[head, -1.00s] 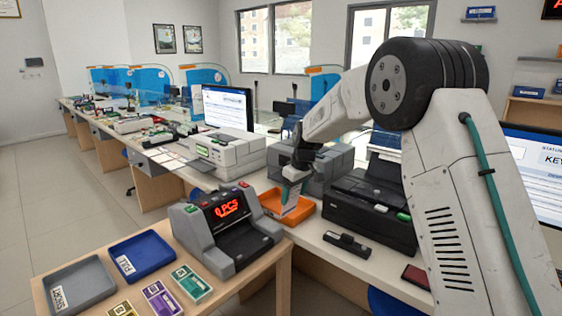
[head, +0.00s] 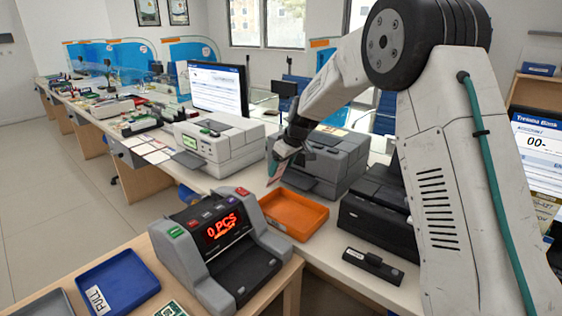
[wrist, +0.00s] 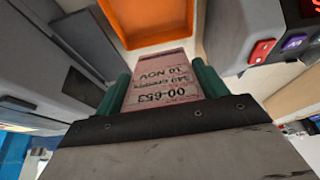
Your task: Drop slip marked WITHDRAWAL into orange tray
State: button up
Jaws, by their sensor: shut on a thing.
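My gripper (head: 283,156) is shut on a pale pink slip (wrist: 160,78), which sits between its two green fingers in the wrist view. Print on the slip reads upside down, with "00-653" and "10 NOV"; I cannot see the word WITHDRAWAL on it. In the head view the slip (head: 274,170) hangs from the gripper, above and behind the orange tray (head: 293,226). The tray lies on the counter and looks empty. In the wrist view its orange floor (wrist: 150,18) shows beyond the slip's far end.
A grey note counter (head: 220,245) showing "0 PCS" stands in front of the tray. A white printer (head: 225,150) is behind left, a grey machine (head: 335,160) behind right. A black device (head: 375,210) stands right of the tray. A blue tray (head: 118,283) lies front left.

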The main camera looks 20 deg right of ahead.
notch_tip(320, 180, down, 9)
jog(key=shift+d, duration=0.35)
dwell(0.6)
jog(key=shift+f, duration=0.1)
jog(key=o, duration=0.9)
jog(key=shift+r, duration=3.55)
